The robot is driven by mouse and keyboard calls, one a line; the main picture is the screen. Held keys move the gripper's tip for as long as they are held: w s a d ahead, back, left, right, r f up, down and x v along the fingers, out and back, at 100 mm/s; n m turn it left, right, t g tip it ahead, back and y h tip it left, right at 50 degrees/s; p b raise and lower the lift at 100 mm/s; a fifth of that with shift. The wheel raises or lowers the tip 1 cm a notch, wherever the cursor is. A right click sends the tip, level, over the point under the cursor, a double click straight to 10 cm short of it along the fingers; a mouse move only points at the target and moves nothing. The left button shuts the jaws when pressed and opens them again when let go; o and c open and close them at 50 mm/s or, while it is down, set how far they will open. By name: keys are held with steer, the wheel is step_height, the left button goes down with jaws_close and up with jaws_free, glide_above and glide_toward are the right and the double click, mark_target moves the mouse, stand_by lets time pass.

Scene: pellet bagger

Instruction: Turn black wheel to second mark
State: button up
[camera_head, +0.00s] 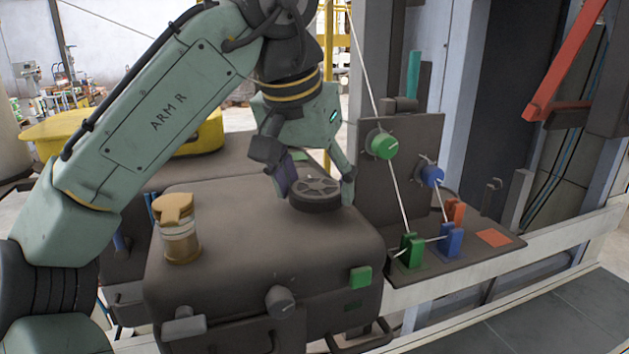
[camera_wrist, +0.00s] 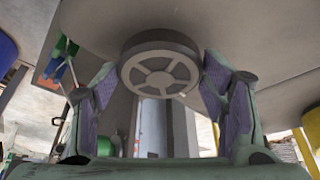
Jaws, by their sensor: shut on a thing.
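The black wheel (camera_head: 314,200), a dark spoked handwheel, lies flat on top of the dark rounded housing (camera_head: 220,235) in the head view. My gripper (camera_head: 318,188) reaches down over it, with one finger on each side of its rim. In the wrist view the wheel (camera_wrist: 160,68) sits between the two purple-padded fingers of my gripper (camera_wrist: 160,85), and they are shut on it. I cannot make out any marks around the wheel, and its rim is partly hidden by the fingers.
A yellow-capped cylinder (camera_head: 177,228) stands on the housing to the left. A grey knob (camera_head: 279,301) and a green block (camera_head: 360,277) are at its front.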

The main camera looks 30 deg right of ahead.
steer(key=shift+c, duration=0.9)
steer(key=m+g, duration=0.1)
steer(key=m, duration=0.3)
steer(key=shift+w+m+g+h, duration=0.2)
steer(key=shift+m+g+h, duration=0.1)
steer(key=shift+g, duration=0.1)
steer(key=m+g, duration=0.1)
steer(key=m, duration=0.1)
steer(key=m+g, duration=0.1)
steer(key=m, duration=0.2)
steer(key=shift+w, duration=0.2)
steer(key=m+g, duration=0.1)
steer(key=m, duration=0.2)
steer(key=m+y, duration=0.1)
steer(key=m, duration=0.1)
steer(key=shift+w+d+m+g+y, duration=0.1)
steer(key=shift+w+m+g+y, duration=0.05)
steer(key=shift+m+g+y, duration=0.2)
steer(key=shift+d+m+g+y, duration=0.1)
steer(key=shift+m+g+y, duration=0.25)
steer(key=shift+m, duration=0.95)
steer(key=shift+d+m+g+y, duration=0.15)
steer(key=shift+m+y, duration=0.25)
steer(key=shift+m, duration=0.85)
steer(key=shift+a, duration=0.1)
